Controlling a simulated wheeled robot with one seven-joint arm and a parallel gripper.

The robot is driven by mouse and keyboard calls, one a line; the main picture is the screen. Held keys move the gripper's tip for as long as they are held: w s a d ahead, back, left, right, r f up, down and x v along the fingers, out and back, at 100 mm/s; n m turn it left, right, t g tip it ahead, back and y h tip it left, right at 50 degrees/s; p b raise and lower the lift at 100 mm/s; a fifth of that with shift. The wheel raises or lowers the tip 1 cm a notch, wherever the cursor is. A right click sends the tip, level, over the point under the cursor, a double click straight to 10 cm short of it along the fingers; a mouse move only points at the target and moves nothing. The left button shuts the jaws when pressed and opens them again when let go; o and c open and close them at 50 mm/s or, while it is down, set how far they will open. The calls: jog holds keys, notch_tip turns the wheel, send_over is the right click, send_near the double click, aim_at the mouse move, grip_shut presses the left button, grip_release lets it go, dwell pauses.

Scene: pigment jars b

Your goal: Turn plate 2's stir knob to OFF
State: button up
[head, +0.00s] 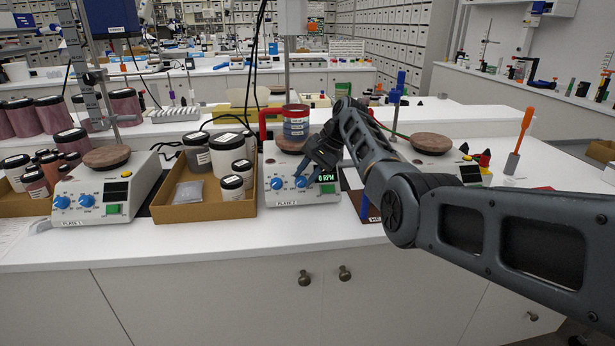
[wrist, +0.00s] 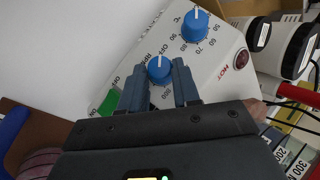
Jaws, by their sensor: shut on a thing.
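Plate 2 (head: 292,197) is a white hotplate at the middle of the bench, with two blue knobs on its front. My gripper (head: 308,170) reaches down to its panel. In the wrist view the fingers (wrist: 159,88) are shut on the stir knob (wrist: 159,70), one on each side. The knob's white line points up, towards the OFF mark. In the head view the stir knob (head: 301,182) is the right one, and the display (head: 327,190) reads 0 RPM. The heat knob (wrist: 195,27) is clear of the fingers.
A labelled beaker (head: 295,128) stands on plate 2. A cardboard tray (head: 205,208) of jars is close on its left, with plate 1 (head: 92,200) beyond. Another hotplate (head: 432,145) stands to the right. A green switch (wrist: 108,102) and a red HOT light (wrist: 240,60) flank the knobs.

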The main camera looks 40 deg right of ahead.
jog(key=shift+f, duration=0.1)
dwell(0.5)
jog(key=o, duration=1.1)
jog(key=shift+c, duration=0.2)
jog(key=v, duration=0.7)
jog(key=shift+r+b, duration=0.4)
jog(key=shift+b, duration=0.05)
jog(key=shift+s+d, duration=0.1)
